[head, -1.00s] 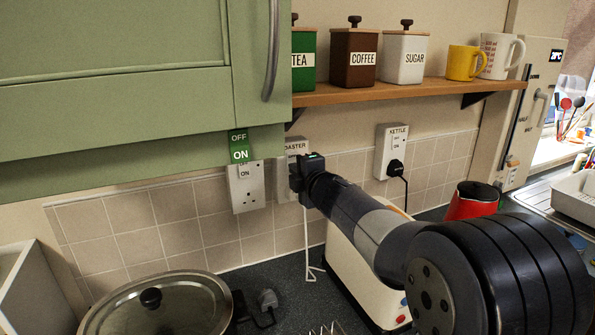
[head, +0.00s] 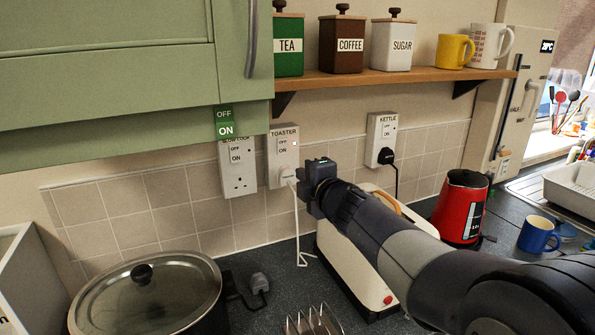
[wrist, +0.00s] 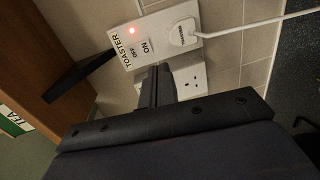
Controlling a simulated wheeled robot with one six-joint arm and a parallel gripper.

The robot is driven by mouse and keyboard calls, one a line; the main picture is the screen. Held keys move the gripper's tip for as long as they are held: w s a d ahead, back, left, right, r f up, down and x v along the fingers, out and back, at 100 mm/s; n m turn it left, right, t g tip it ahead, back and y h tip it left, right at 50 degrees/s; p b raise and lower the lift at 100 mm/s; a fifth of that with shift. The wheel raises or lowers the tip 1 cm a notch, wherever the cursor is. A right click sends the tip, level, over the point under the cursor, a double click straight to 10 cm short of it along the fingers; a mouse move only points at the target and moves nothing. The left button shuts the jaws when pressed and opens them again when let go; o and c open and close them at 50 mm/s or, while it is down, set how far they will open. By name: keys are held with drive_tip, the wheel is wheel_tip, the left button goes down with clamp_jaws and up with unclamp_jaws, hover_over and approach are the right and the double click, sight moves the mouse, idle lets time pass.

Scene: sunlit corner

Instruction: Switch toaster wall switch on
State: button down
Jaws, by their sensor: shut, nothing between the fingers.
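The white wall plate labelled TOASTER (head: 283,152) is on the wall under the shelf, with a rocker marked OFF and ON and a white plug in its lower part. In the wrist view the same plate (wrist: 150,40) shows a lit red light beside the rocker. My gripper (wrist: 155,75) is shut and empty, its fingers just short of the plate's edge in that view. In the head view my gripper (head: 314,186) is to the lower right of the plate, leaving the rocker uncovered. Its fingertips are hard to make out there. I cannot tell whether it touches anything.
A slow cooker plate (head: 238,168) is left of the toaster plate, and a kettle plate (head: 381,139) is to the right. A shelf (head: 400,78) with canisters and mugs is above. A cream toaster (head: 340,262) stands under my arm. A lidded pot (head: 150,300) is at lower left.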

drive_tip(key=shift+s+d+f, duration=0.1)
drive_tip(key=shift+s+d, duration=0.15)
drive_tip(key=shift+s, duration=0.4)
drive_tip(key=shift+s+d+f, duration=0.1)
drive_tip(key=shift+s+d, duration=0.2)
drive_tip(key=shift+s, duration=0.3)
drive_tip(key=shift+s+d+f, duration=0.1)
drive_tip(key=shift+s+d, duration=0.15)
drive_tip(key=shift+s, duration=0.4)
